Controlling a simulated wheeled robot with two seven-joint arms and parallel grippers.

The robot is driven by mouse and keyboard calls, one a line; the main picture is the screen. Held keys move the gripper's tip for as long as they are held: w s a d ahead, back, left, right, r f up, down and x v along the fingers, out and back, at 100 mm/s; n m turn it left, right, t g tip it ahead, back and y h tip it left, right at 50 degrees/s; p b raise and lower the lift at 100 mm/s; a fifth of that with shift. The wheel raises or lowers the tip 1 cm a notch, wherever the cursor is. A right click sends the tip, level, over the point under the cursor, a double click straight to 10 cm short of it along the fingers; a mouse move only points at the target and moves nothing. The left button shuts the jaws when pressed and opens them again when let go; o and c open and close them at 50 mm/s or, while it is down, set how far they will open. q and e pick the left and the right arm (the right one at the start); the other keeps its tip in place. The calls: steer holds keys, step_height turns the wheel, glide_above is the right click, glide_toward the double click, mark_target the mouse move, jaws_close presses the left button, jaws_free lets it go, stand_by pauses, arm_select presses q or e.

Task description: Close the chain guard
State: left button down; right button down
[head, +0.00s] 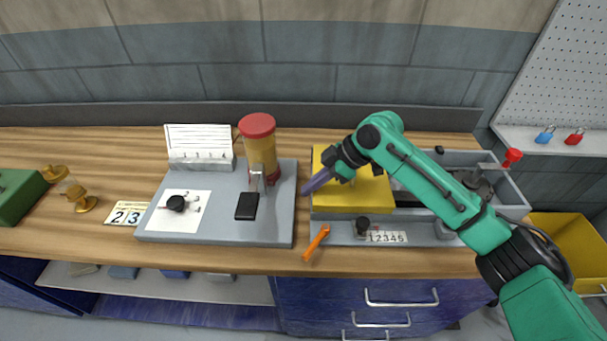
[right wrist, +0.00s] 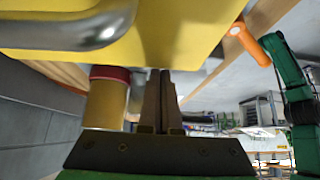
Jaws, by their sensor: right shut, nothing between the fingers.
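The yellow chain guard (head: 335,198) sits over the left part of a long grey housing (head: 515,190). The right part of the housing is uncovered, with dark round parts showing inside. My right gripper (head: 306,190) is shut and empty at the guard's left edge; my arm crosses over the guard and housing and hides part of both. In the right wrist view, the shut fingers (right wrist: 161,75) are close to the yellow guard (right wrist: 200,35) and its metal handle (right wrist: 90,30). Whether they touch it I cannot tell. My left gripper is not in view.
A grey board (head: 220,225) left of the guard carries a red-capped jar (head: 260,150), a black block (head: 247,206) and a white card. An orange tool (head: 317,242) lies by the front edge. A yellow bin (head: 567,240) stands at the right.

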mark_target(380, 193)
steer(key=shift+s+d+r, duration=0.1)
steer(key=shift+d, duration=0.3)
steer(key=shift+a, duration=0.15)
steer(key=d+p, duration=0.2)
steer(key=d, duration=1.5)
steer(key=shift+d, duration=0.2)
